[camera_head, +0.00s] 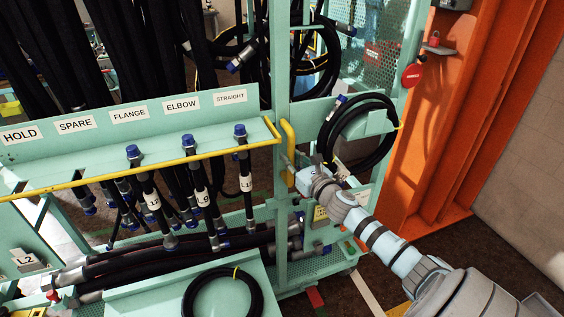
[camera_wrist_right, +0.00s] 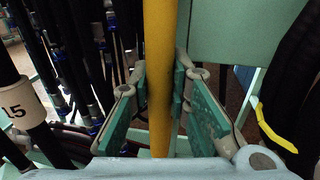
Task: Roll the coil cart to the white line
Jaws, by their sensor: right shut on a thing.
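The coil cart (camera_head: 280,205) is a teal frame with black hose coils, in the middle of the head view. Its upright yellow handle (camera_head: 289,142) is on the post facing me. My right gripper (camera_head: 294,174) is shut around the handle's lower part. In the right wrist view the handle (camera_wrist_right: 159,80) runs upright between the finger pads of the gripper (camera_wrist_right: 160,108). A white line (camera_head: 367,294) shows on the floor, right of the cart's lower corner, partly hidden by the cart and my arm. My left gripper is out of view.
A teal rack with a yellow rail (camera_head: 150,165) and labelled hanging hoses stands at left. A hose coil (camera_head: 222,294) lies in the foreground. An orange column (camera_head: 455,120) and a wall (camera_head: 525,180) stand at right. Some dark floor (camera_head: 432,245) is bare before the column.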

